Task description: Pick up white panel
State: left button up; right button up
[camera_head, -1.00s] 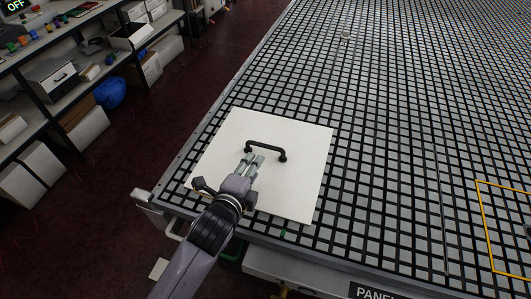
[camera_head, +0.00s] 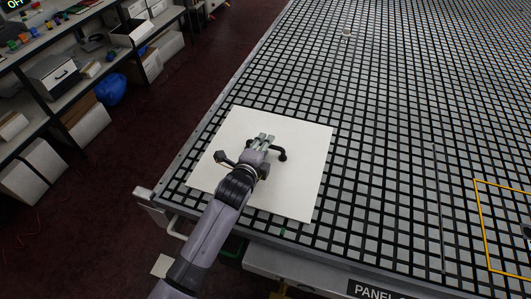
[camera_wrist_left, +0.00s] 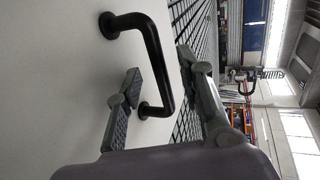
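The white panel (camera_head: 303,185) lies flat on the near left corner of the grid table (camera_head: 385,150). A black bar handle (camera_head: 282,154) stands on it. In the head view my left gripper (camera_head: 265,137) is over the handle and hides most of it; the handle's right end shows. In the left wrist view the two fingers of my left gripper (camera_wrist_left: 161,72) are apart, with part of the handle (camera_wrist_left: 155,45) between them. The panel (camera_wrist_left: 50,85) fills the left of that view. The fingers do not look closed on the handle. My right gripper is not in view.
A yellow outline (camera_head: 482,225) marks an area at the table's right. A small pale object (camera_head: 346,33) sits far back on the grid. The grid around the panel is otherwise clear. Shelves with boxes (camera_head: 62,80) stand left, across a dark floor.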

pick_arm(q)
jog(key=shift+c, duration=0.4)
grip_shut()
dwell(0.6)
jog(key=shift+w+r, duration=0.1)
jog(key=shift+r, duration=0.1)
